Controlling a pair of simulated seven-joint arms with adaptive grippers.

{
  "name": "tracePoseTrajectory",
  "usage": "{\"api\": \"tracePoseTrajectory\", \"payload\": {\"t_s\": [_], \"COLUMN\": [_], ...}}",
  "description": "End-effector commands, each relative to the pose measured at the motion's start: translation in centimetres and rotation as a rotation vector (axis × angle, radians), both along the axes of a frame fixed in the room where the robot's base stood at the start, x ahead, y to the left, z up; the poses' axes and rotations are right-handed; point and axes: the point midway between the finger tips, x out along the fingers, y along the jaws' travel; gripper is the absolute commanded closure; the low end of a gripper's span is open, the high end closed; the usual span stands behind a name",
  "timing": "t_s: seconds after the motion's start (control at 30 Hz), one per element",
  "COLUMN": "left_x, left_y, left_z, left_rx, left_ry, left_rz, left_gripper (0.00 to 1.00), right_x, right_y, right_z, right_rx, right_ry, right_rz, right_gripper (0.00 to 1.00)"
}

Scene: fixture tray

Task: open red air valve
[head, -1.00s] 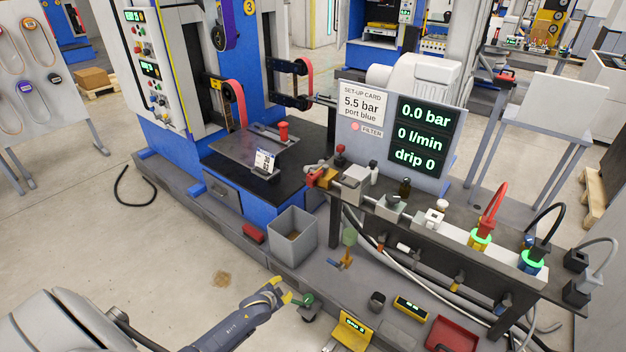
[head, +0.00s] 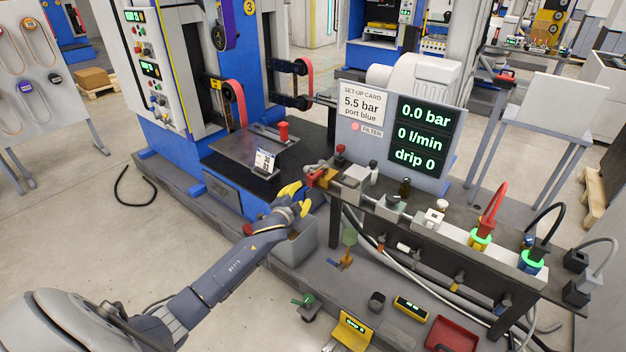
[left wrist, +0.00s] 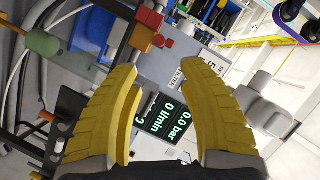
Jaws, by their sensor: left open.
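The red air valve (head: 313,177) sits at the left end of the air line, with a yellow block beside it. In the left wrist view a red part (left wrist: 150,18) shows above an orange-yellow block, at the top and beyond the fingers. My left gripper (head: 299,198) is open and empty, just left of and below the valve, apart from it as far as I can tell. Its yellow fingers (left wrist: 160,68) are spread wide in the left wrist view. The display (head: 423,135) reads 0.0 bar, 0 l/min, drip 0. My right gripper is out of view.
A grey bin (head: 293,247) stands under my left forearm. The set-up card (head: 362,108) reads 5.5 bar, port blue. Red and black hoses rise from the manifold at right. Loose fittings and a red tray (head: 455,335) lie on the lower shelf.

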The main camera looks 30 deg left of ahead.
Motion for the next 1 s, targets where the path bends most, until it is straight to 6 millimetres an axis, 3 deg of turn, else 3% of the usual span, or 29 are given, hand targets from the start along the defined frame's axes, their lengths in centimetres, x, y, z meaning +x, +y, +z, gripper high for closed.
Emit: {"api": "tracePoseTrajectory", "payload": {"t_s": [0.6,1.0], "left_x": [9.1,13.0], "left_y": [1.5,2.3], "left_z": [-2.0,-2.9], "left_rx": [-0.002,-0.003], "left_ry": [0.000,0.001], "left_rz": [0.000,0.002], "left_gripper": [0.59,0.59], "right_x": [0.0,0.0], "right_y": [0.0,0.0], "right_z": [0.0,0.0], "right_rx": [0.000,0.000], "right_ry": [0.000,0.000], "right_rz": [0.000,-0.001], "right_gripper": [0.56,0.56]}}
